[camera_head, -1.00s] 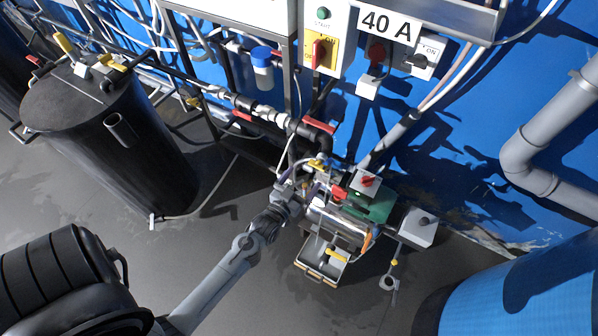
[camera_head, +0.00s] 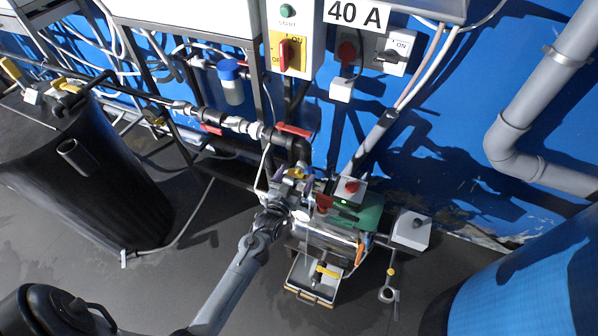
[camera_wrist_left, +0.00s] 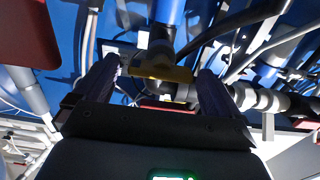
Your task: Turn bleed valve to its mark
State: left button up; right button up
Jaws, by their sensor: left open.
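A yellow valve handle (camera_head: 294,173), which looks like the bleed valve, sits on the pipework just above the pump unit (camera_head: 330,236). My left gripper (camera_head: 288,187) is right at this handle, at the end of my arm from the lower left. In the left wrist view the yellow handle (camera_wrist_left: 160,73) lies crosswise between the two spread fingers of my left gripper (camera_wrist_left: 157,78). A gap shows between each finger and the handle's ends; contact cannot be told. No mark for the valve can be made out. My right gripper is not in view.
Red-handled valves (camera_head: 294,130) sit on the pipe run behind. A black tank (camera_head: 95,185) stands left, a blue drum (camera_head: 530,275) right.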

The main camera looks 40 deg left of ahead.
aim_at(299, 170)
pick_arm(q)
jog(key=shift+x, duration=1.6)
jog(key=shift+c, duration=0.2)
